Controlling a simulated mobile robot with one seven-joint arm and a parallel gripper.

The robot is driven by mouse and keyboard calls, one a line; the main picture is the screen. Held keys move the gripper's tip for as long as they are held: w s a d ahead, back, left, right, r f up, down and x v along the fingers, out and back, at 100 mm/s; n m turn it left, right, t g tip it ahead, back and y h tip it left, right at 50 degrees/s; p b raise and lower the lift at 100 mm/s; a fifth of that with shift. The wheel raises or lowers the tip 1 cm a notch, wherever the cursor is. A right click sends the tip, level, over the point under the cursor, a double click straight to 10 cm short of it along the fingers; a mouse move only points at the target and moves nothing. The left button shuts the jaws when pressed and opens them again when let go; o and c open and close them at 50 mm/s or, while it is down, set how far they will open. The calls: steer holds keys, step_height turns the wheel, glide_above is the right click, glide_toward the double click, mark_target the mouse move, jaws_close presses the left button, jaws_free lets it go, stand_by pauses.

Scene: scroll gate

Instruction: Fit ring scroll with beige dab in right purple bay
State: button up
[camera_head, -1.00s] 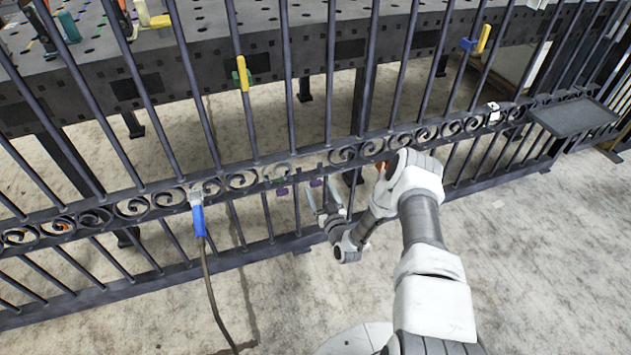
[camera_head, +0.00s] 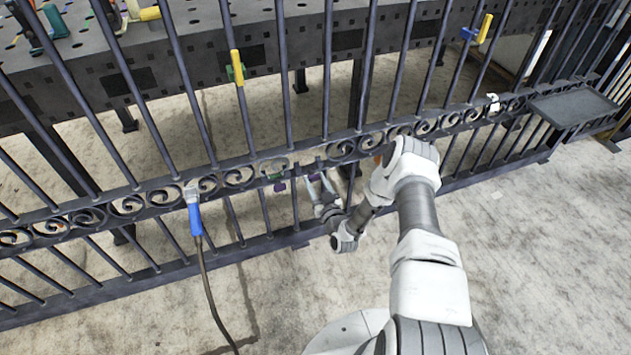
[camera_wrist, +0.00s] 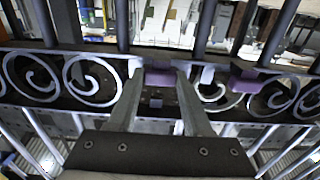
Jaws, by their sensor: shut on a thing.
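My gripper (camera_head: 318,182) is at the gate's scroll rail, on the near side, in front of a gap between scrolls. It is shut on a small dark piece (camera_wrist: 156,103), seen between the fingers in the wrist view; the fingers hide much of it. I cannot make out a ring or a beige dab on it. One purple patch (camera_wrist: 160,77) shows between the fingertips, and another purple patch (camera_wrist: 245,80) lies to their right in the wrist view. In the head view, a purple patch (camera_head: 279,187) shows on the rail left of my gripper.
The dark gate (camera_head: 345,148) has upright bars above and below its scroll rail. A blue-handled tool (camera_head: 196,218) with a cable hangs on the rail at left. A dark tray (camera_head: 572,107) sits at right. A bench (camera_head: 180,75) stands behind. The near floor is clear.

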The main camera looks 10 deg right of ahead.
jaws_close()
stand_by(1.0)
